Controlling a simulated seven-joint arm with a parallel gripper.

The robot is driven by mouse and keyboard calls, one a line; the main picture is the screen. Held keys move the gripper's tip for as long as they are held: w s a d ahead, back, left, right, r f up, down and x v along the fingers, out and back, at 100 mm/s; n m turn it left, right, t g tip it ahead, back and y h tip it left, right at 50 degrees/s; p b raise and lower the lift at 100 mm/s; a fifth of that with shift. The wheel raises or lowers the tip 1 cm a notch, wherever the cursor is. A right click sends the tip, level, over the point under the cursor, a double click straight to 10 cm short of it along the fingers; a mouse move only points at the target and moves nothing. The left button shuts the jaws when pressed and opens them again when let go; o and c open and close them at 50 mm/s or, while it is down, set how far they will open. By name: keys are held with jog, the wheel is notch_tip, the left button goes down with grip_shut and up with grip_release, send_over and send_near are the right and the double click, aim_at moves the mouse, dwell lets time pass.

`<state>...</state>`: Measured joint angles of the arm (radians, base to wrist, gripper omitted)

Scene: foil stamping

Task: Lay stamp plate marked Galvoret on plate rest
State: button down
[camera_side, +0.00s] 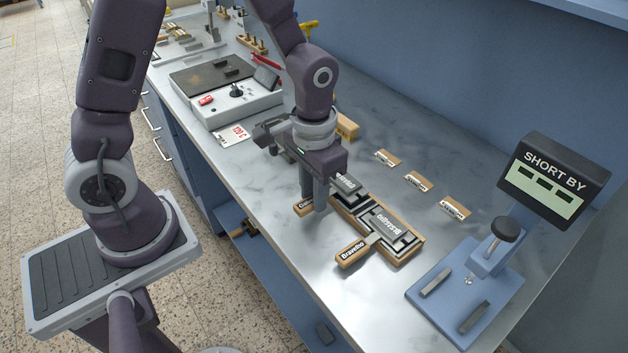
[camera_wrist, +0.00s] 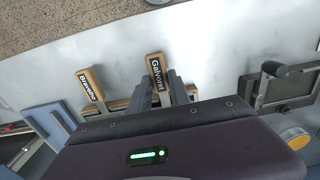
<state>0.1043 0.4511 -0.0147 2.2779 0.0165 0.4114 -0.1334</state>
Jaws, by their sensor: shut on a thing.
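A blue press-like stand (camera_side: 465,290) with a "SHORT BY" display (camera_side: 550,180) stands at the right. Several wooden tags (camera_side: 418,181) lie behind the tray. A hot plate unit (camera_side: 225,90) with a "120 C" card (camera_side: 231,134) is at the back left. The bench's front edge is close.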

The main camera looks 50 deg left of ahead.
jog(key=shift+f, duration=0.55)
jog(key=c, duration=1.1)
grip_release()
jog(key=shift+r, duration=0.1)
notch_tip(320, 180, up, 6)
jog(key=shift+r, duration=0.5)
